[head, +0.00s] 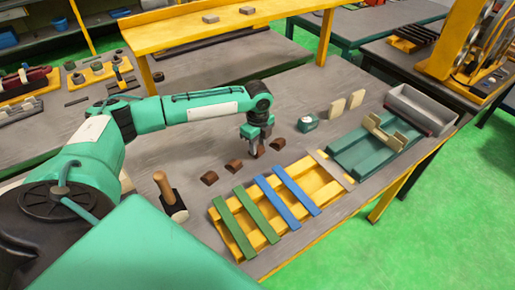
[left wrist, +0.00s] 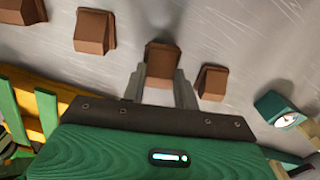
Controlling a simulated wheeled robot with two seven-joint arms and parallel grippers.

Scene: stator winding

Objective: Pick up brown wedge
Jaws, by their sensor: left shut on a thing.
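Several brown wedges lie in a row on the grey workbench. My left gripper (head: 255,148) reaches down from above onto one brown wedge (head: 261,151). In the left wrist view my left gripper (left wrist: 161,80) has its two fingers on either side of this wedge (left wrist: 161,62), shut on it. Another wedge (head: 278,144) lies just to its right, and two more wedges (head: 234,165) and (head: 209,178) lie to its left. The left wrist view also shows neighbouring wedges (left wrist: 212,82) and (left wrist: 95,31). I cannot tell whether the held wedge touches the bench. My right gripper is not in view.
A yellow frame with green and blue slats (head: 325,193) lies in front of the wedges. A mallet (head: 170,197) stands at the left. A small green device with a dial (head: 308,122) and two tan blocks (head: 337,108) stand to the right. A yellow shelf (head: 160,32) runs behind.

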